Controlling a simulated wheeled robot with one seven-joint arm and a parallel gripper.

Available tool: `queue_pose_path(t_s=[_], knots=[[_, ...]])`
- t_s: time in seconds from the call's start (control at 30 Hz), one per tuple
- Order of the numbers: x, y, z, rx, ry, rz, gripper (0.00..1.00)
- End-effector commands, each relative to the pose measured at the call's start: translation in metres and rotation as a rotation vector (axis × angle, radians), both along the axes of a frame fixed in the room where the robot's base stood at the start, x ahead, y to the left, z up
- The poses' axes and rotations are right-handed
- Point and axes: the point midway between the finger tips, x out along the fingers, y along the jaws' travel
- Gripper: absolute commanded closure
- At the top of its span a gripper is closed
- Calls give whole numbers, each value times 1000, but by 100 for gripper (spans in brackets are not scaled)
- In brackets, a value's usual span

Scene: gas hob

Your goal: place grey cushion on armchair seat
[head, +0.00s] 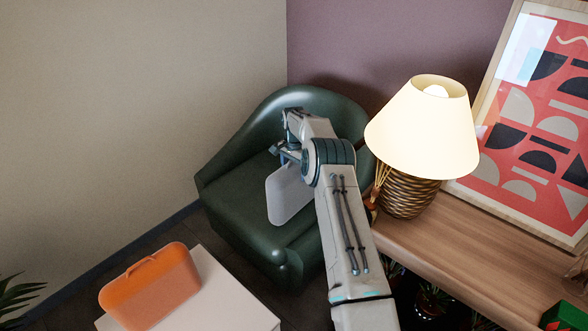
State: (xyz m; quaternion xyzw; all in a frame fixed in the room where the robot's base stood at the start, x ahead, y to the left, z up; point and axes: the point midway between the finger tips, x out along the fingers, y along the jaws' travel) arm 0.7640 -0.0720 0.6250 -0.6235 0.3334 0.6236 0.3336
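The dark green armchair (222,192) stands in the corner, with its rounded back toward the walls. The grey cushion (288,198) is a pale, flat, rounded panel, seen over the armchair seat. My gripper (284,157) is at the cushion's upper edge and appears shut on it, with the cushion hanging tilted below. My wrist and arm hide the right part of the seat and part of the cushion's edge. I cannot tell whether the cushion's lower edge touches the seat.
A lit lamp (424,128) with a woven base stands on a wooden sideboard (465,245), close to the right of my arm. A framed print (530,120) leans behind it.

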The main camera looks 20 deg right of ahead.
Motion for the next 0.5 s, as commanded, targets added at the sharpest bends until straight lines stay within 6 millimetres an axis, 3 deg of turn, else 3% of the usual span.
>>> queue_pose_path(t_s=[0.33,0.5], knots=[[0,0,2,0,0,0,10],[0,0,20,-1,-2,1,10]])
